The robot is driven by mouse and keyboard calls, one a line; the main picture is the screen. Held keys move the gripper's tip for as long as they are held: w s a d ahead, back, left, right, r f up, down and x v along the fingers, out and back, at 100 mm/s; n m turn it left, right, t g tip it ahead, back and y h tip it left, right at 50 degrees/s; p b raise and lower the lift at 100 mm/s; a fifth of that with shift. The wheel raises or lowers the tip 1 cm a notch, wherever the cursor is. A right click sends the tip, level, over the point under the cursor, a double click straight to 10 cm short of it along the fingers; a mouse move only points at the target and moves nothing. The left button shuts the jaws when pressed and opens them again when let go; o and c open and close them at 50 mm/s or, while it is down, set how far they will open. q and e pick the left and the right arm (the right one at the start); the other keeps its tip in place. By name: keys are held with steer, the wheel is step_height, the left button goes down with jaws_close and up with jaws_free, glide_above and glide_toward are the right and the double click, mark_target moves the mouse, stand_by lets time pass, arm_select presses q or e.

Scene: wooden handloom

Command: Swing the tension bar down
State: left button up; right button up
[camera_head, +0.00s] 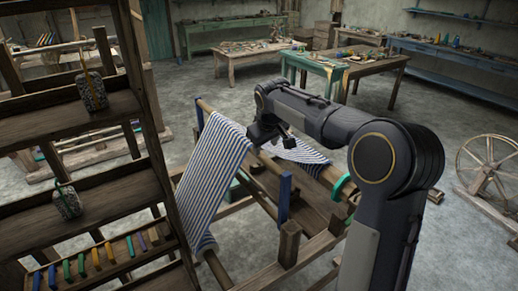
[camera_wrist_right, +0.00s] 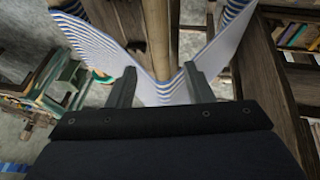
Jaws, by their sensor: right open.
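The wooden loom (camera_head: 290,245) stands at the centre of the head view, with blue-and-white striped cloth (camera_head: 212,165) draped over it. A round wooden bar (camera_wrist_right: 158,35) runs up the middle of the right wrist view, between two sheets of the cloth (camera_wrist_right: 110,45). I cannot tell for certain which bar is the tension bar. My right gripper (camera_head: 268,138) is over the loom beside the cloth. In the wrist view its fingers (camera_wrist_right: 160,72) are spread and empty, with cloth and the bar beyond them. My left gripper is out of view.
A dark wooden shelf rack (camera_head: 160,165) with colored pieces fills the left. Blue uprights (camera_head: 284,196) and a green curved part (camera_head: 342,187) are on the loom. A spinning wheel (camera_head: 490,160) stands at right. Tables (camera_head: 355,70) stand behind, with clear floor between.

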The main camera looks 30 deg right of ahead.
mark_target(265, 157)
steer(key=p+x, duration=0.1)
steer(key=x, duration=0.5)
steer(key=shift+f, duration=0.3)
jaws_close()
